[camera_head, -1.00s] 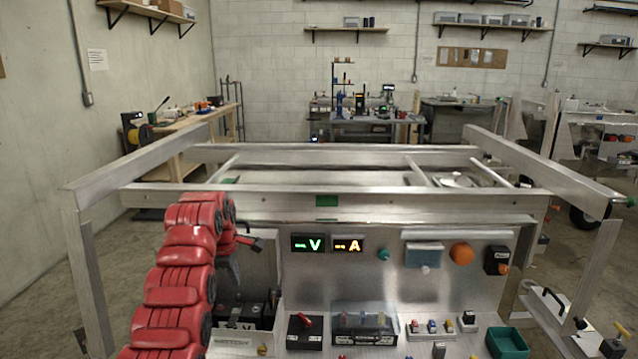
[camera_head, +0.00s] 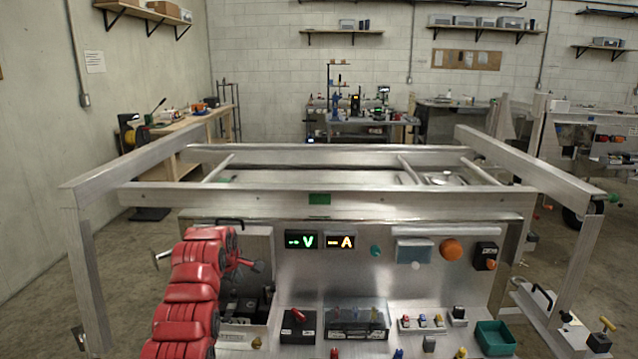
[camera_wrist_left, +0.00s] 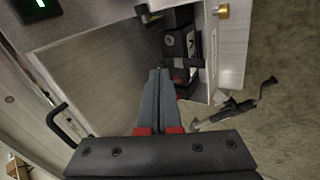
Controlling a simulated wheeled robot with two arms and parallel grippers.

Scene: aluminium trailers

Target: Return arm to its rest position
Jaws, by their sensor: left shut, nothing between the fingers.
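My red left arm (camera_head: 190,293) rises from the bottom left of the head view, in front of the trailer's metal panel. My left gripper (camera_head: 231,280) is partly hidden behind the arm, beside an open compartment (camera_head: 262,303). In the left wrist view its two grey fingers (camera_wrist_left: 158,75) lie together, with nothing between them. They point toward the compartment with a black box (camera_wrist_left: 182,50) inside; whether they touch anything there I cannot tell. My right gripper is not in view.
The aluminium frame (camera_head: 300,197) spans above the panel. To the right are lit displays (camera_head: 320,241), a switch row (camera_head: 423,321) and a green tray (camera_head: 494,338). A black handle (camera_wrist_left: 62,125) is near the fingers' left in the wrist view. Open floor lies left.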

